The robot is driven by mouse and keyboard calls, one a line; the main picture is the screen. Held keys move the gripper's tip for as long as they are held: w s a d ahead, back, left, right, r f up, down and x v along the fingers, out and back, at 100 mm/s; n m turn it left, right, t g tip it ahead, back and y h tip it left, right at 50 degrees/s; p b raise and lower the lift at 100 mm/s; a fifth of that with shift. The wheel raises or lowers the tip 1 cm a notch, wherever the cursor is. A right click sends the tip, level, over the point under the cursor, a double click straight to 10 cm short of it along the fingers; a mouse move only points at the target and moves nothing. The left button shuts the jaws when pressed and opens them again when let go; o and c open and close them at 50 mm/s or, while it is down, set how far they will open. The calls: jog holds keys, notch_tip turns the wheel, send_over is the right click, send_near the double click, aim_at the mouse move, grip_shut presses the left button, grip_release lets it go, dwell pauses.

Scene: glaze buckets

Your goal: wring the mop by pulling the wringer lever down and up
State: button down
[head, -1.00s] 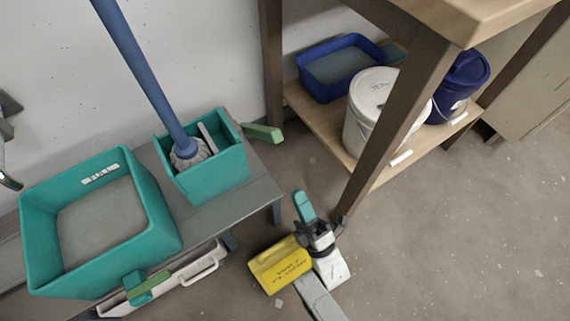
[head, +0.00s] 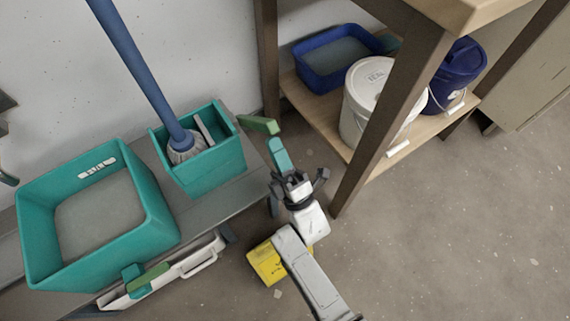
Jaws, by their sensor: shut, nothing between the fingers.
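The blue-handled mop (head: 146,82) stands tilted with its grey head (head: 184,153) down in the teal wringer bucket (head: 213,176). A grey plate (head: 203,128) shows inside the bucket beside the mop head. The green lever grip (head: 259,125) sticks out to the right of the bucket, raised, its link to the wringer unclear. My gripper (head: 277,145) is shut and empty, its teal fingers together. Its tips appear just below the outer end of the grip. I cannot tell whether they touch it.
A larger teal tub (head: 161,220) stands left on the grey bench (head: 214,215). A wooden shelf unit (head: 315,117) holds a blue tray (head: 325,80), white bucket (head: 361,105) and dark blue bucket (head: 463,75); its leg is close right of my gripper. A yellow box (head: 264,265) lies on the floor.

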aim_at(266, 120)
jog(key=shift+w+a+r, duration=0.25)
jog(key=shift+w+r, duration=0.15)
jog(key=w+a+r+g+p, duration=0.1)
jog(key=r+p, duration=0.1)
jog(key=p, duration=0.1)
jog(key=w+a+r+g+h+p, duration=0.1)
jog(key=r+p, duration=0.1)
jog(key=p, duration=0.2)
jog(key=w+r+g+h+p, duration=0.1)
jog(key=w+r+p, duration=0.1)
jog(key=r+p, duration=0.1)
jog(key=shift+w+a+g+p, duration=0.1)
jog(key=shift+a+g+p, duration=0.25)
jog(key=shift+p, duration=0.2)
jog(key=w+a+r+g+h+p, duration=0.2)
jog(key=w+a+g+p, duration=0.1)
jog(key=w+a, duration=0.2)
jog(key=shift+w+r, duration=0.4)
jog(key=shift+w, duration=0.75)
jog(key=shift+r, duration=0.15)
